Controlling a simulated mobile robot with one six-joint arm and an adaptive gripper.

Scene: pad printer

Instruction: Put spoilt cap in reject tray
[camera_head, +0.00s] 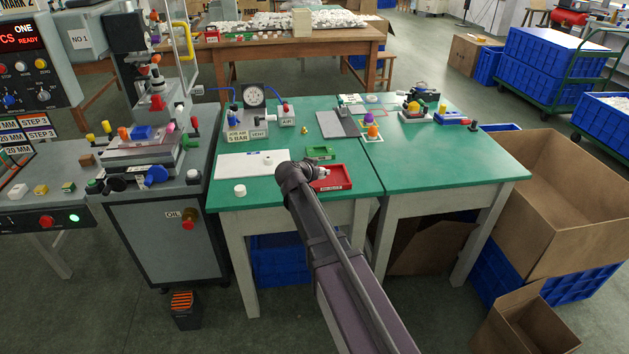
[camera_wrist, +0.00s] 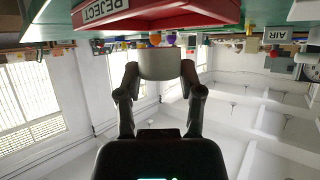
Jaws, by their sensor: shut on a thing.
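My gripper (camera_wrist: 160,68) is shut on a pale cap (camera_wrist: 160,62), seen between the two fingers in the wrist view. In the head view my gripper (camera_head: 318,173) is over the left part of the red reject tray (camera_head: 342,184), which sits near the front edge of the green table. The tray (camera_wrist: 160,17), lettered REJECT, also shows in the wrist view, close to the held cap. Whether the cap touches the tray I cannot tell. Another white cap (camera_head: 240,190) stands on the table at the left. Any mark on the held cap is not visible.
A white board (camera_head: 240,166) lies left of the tray, and a small green tray (camera_head: 320,153) lies behind it. A dial gauge (camera_head: 254,95) with blue hoses stands at the back. The pad printer (camera_head: 150,150) is at the left. Bare green table lies right of the tray.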

